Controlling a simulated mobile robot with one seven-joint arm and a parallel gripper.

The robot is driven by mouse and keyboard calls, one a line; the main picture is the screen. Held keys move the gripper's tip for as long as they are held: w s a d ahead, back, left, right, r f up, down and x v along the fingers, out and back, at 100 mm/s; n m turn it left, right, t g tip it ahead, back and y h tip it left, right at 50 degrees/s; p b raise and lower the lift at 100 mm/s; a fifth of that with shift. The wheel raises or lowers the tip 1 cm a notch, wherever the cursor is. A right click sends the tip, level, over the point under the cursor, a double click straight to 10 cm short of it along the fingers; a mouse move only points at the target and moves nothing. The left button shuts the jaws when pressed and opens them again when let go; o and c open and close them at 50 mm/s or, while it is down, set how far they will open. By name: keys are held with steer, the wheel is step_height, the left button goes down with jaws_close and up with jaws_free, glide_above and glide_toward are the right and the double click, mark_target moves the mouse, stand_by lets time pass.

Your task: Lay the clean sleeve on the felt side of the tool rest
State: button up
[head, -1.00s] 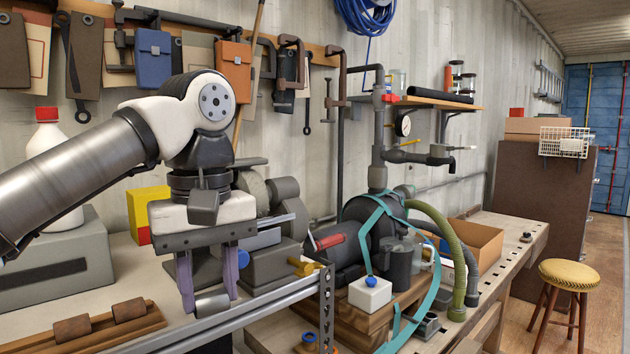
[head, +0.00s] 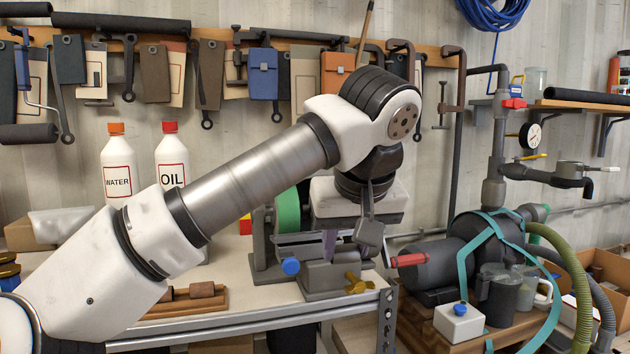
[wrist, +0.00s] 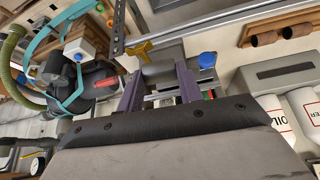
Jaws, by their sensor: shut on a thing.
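My gripper (head: 345,243) is over the grinder on the bench, its purple fingers pointing down. In the wrist view its fingers (wrist: 160,90) are shut on a grey cylindrical sleeve (wrist: 163,77). The sleeve is hard to make out in the head view. The grey tool rest (head: 325,277), with a blue knob (head: 291,266) and a brass wing knob (head: 357,284), is just below and in front of the fingers. A green wheel (head: 288,210) stands behind, left of the gripper. I cannot tell whether the sleeve touches the rest.
Two rusty sleeves (head: 201,290) lie in a wooden rack at the front of the bench. Water (head: 117,165) and oil (head: 171,160) bottles stand behind my arm. A pump (head: 440,265) with teal straps and hoses is to the right. A metal rail edges the bench.

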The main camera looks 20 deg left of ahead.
mark_target(295, 238)
steer(key=a+r+n+t+y+p, duration=0.1)
steer(key=a+r+t+y, duration=0.2)
steer(key=a+r, duration=0.3)
steer(key=shift+w+r+b+x, duration=0.1)
steer(key=shift+b+x, duration=0.3)
steer(key=shift+x, duration=2.15)
steer(key=shift+w+r+b+x, duration=0.15)
steer(key=shift+b+x, duration=0.2)
steer(key=shift+x, duration=2.15)
